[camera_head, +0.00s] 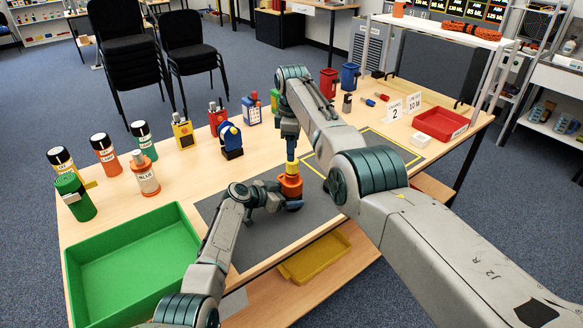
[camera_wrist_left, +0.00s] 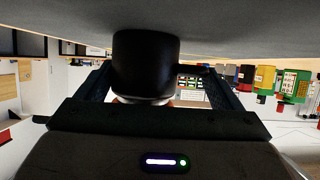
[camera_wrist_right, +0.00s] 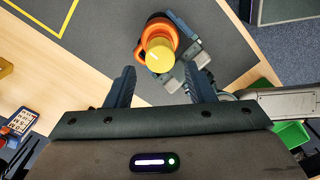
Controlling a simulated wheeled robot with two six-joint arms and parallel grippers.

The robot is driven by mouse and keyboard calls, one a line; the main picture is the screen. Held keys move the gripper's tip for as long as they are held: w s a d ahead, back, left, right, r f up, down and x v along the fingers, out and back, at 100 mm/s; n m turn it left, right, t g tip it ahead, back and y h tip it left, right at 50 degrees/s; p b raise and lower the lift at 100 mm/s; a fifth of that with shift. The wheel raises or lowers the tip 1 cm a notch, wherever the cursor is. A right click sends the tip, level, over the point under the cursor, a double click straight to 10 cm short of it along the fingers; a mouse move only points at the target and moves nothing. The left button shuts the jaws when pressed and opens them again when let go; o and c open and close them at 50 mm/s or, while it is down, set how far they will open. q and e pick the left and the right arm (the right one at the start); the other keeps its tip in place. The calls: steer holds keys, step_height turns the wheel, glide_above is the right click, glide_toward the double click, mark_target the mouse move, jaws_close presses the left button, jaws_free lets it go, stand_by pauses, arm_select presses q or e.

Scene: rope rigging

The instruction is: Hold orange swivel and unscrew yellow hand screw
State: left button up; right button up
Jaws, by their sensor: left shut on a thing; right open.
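The orange swivel (camera_head: 290,188) stands upright on the dark grey mat (camera_head: 260,239), with the yellow hand screw (camera_head: 292,168) on top. My left gripper (camera_head: 277,198) is shut on the swivel low on its side. In the left wrist view a dark, shaded cylinder (camera_wrist_left: 145,65) fills the space between the fingers. My right gripper (camera_head: 291,147) points down just above the screw. In the right wrist view its fingers are open and empty, and the yellow screw (camera_wrist_right: 158,58) and orange swivel (camera_wrist_right: 163,28) lie beyond the tips. I cannot tell the exact gap.
A green tray (camera_head: 190,230) is at the front left and a red tray (camera_head: 440,124) at the right. Several bottles, including an orange one (camera_head: 145,175), stand at the left. A blue device (camera_head: 231,141) stands behind the mat. A yellow bin (camera_head: 315,258) sits below the front edge.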

mark_target(292, 169)
steer(key=m, duration=0.4)
steer(key=shift+r+m, duration=0.25)
steer(key=shift+m, duration=0.15)
steer(key=m, duration=0.4)
steer(key=shift+r+m, duration=0.1)
steer(key=shift+m, duration=0.2)
step_height(292, 169, down, 5)
steer(key=shift+r, duration=0.1)
steer(key=n, duration=0.5)
steer(key=shift+n, duration=0.3)
steer(key=n, duration=0.4)
steer(key=shift+n, duration=0.3)
steer(key=m, duration=0.4)
steer(key=shift+m, duration=0.4)
steer(key=m, duration=0.5)
